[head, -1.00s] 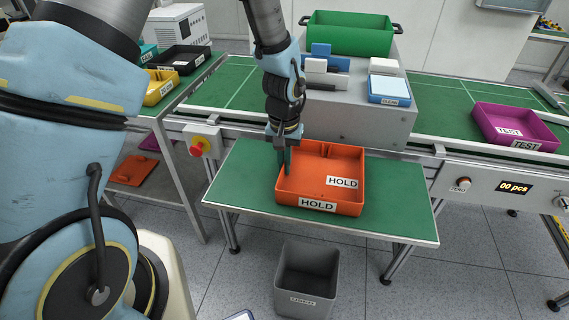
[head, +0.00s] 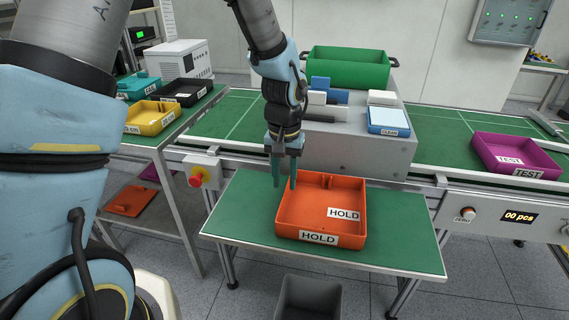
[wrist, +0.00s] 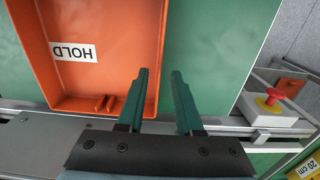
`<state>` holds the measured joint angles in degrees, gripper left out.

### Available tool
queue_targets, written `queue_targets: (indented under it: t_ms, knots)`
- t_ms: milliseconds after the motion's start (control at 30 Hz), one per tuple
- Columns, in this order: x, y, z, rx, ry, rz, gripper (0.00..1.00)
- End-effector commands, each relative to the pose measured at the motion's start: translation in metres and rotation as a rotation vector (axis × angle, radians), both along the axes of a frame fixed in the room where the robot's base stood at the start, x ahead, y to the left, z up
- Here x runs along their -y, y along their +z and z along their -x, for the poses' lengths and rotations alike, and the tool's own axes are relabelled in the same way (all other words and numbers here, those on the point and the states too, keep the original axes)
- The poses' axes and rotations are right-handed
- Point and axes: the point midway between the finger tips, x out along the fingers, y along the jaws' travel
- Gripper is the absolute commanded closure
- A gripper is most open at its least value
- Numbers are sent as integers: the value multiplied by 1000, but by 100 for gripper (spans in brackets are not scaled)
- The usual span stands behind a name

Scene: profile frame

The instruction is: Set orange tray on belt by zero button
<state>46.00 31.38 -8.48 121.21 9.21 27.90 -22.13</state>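The orange tray (head: 300,222) with HOLD labels sits flat on a green-topped side table (head: 400,240). It also shows in the wrist view (wrist: 110,60). My gripper (head: 284,184) is open and empty, pointing down at the tray's left back part in the head view. In the wrist view, its fingers (wrist: 160,72) appear on either side of one tray wall; contact is not clear. The zero button (head: 467,214) is on the front panel of the belt at right. The green belt (head: 440,122) runs behind the table.
A grey machine box (head: 360,150) stands on the belt behind the tray, carrying a green bin (head: 347,66) and small boxes. A purple TEST tray (head: 515,153) lies on the belt at right. A red stop button (head: 196,179) is at left. A grey bin (head: 308,298) stands in front.

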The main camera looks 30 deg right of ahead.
Motion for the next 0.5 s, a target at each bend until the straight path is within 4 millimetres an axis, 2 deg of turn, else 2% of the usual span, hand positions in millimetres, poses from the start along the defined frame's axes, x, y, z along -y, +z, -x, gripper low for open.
queue_targets:
  t_ms: [200,333,500]
  knots:
    - [1,40,-1,3,1,4,65]
    - [0,56,-1,2,-1,2,65]
    - [0,64,0,1,0,1,65]
